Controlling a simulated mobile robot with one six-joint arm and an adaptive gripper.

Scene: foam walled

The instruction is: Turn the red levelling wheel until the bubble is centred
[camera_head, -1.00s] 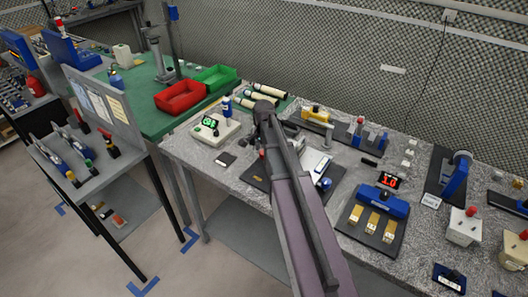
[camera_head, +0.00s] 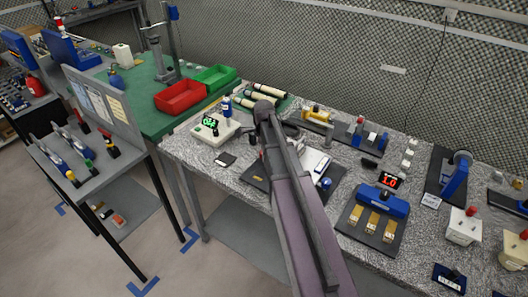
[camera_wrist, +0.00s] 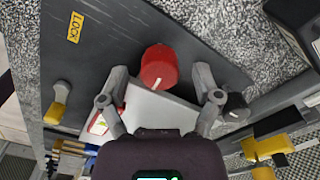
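The red wheel (camera_wrist: 159,67) shows in the wrist view, with a small white mark on its near side. It sits beside a pale plate (camera_wrist: 160,108) on a dark board (camera_wrist: 110,45). My gripper (camera_wrist: 160,78) is open, with one finger on each side of the wheel. Gaps show between the wheel and both fingers. In the head view my arm covers the wheel, and a white block (camera_head: 316,162) shows just right of the arm. I cannot make out the bubble in either view.
In the wrist view a yellow LOCK label (camera_wrist: 75,28) is on the board, a yellow knob (camera_wrist: 55,108) at left and a black knob (camera_wrist: 237,105) at right. In the head view a green-display device (camera_head: 212,128) stands left of my arm and a blue-topped fixture (camera_head: 383,202) right.

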